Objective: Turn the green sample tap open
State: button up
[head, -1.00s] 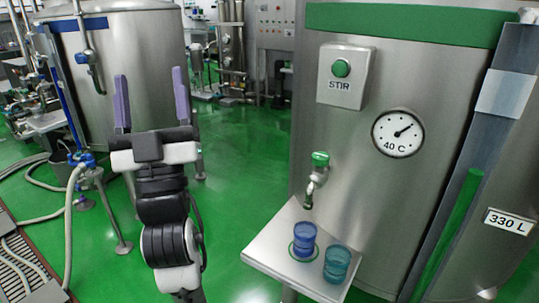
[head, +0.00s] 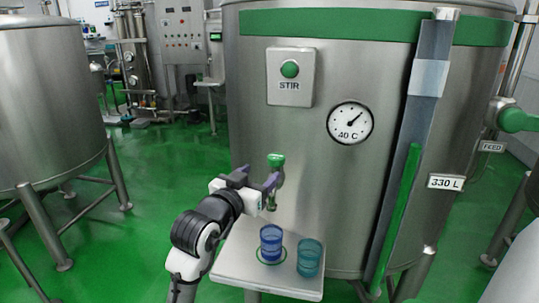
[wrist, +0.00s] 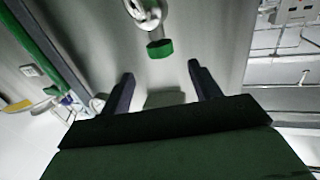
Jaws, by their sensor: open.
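The green sample tap (head: 276,160) sticks out from the front of the steel tank (head: 300,140), with a green knob on top and a metal spout below. My gripper (head: 256,178) is open and empty, close to the tap and just left of it in the head view. In the wrist view the tap's green knob (wrist: 159,49) lies ahead of and between my open fingers (wrist: 158,75), apart from them. The lower spout is partly behind my gripper in the head view.
Below the tap a small steel shelf (head: 240,264) holds a blue cup (head: 271,240) inside a green ring and a teal cup (head: 309,258). A STIR button box (head: 290,77) and a 40 C dial (head: 350,123) sit higher on the tank. Green floor (head: 150,220) is clear at left.

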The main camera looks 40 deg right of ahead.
aim_at(280, 154)
jog(key=p+x, duration=0.3)
jog(key=x, duration=0.8)
jog(key=shift+w+d, duration=0.3)
jog(key=c, duration=1)
